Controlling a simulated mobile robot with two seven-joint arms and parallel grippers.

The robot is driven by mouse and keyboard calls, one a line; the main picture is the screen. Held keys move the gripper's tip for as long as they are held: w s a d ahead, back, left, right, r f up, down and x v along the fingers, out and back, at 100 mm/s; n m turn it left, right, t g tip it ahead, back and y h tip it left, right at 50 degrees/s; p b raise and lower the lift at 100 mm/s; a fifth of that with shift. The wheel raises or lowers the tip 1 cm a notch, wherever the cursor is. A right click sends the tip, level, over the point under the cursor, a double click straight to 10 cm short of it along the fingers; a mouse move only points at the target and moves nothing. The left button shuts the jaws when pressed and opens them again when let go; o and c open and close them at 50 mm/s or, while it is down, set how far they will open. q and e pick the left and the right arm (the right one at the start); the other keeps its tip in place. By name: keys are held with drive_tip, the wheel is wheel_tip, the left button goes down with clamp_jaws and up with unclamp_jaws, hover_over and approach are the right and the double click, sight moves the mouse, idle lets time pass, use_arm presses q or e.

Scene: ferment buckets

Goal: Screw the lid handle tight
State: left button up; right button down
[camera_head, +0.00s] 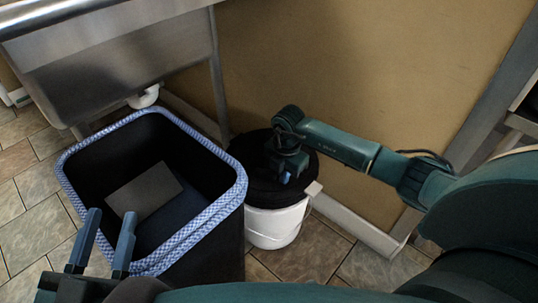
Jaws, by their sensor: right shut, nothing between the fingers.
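A white bucket (275,226) with a black lid (254,193) stands upright on the floor against the wall. My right gripper (285,178) is over the lid, pointing down at its middle, with its fingers shut and nothing between them. The lid handle cannot be made out; the gripper and wrist cover the lid's centre, and I cannot tell if they touch it. My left gripper (112,213) is at the lower left with its two fingers apart and empty, in front of the trash bin and away from the bucket.
A dark bin (209,226) with a blue-white rim stands just left of the bucket, with a flat grey piece (145,191) inside. A steel sink (120,62) stands behind it. The tan wall (370,60) closes off the back. Tiled floor (310,258) is free in front of the bucket.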

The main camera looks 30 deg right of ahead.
sight(272, 185)
drive_tip(key=shift+s+a+f, duration=0.15)
drive_tip(key=shift+s+f, duration=0.15)
drive_tip(key=shift+s, duration=0.05)
drive_tip(key=shift+a, duration=0.4)
drive_tip(key=shift+w+a, duration=0.1)
drive_tip(key=shift+a, duration=0.05)
drive_tip(key=shift+w+a+p, duration=0.2)
drive_tip(key=shift+a+p, duration=0.15)
drive_tip(key=shift+a, duration=0.3)
drive_tip(key=shift+w+a, duration=0.25)
drive_tip(key=shift+a, duration=0.15)
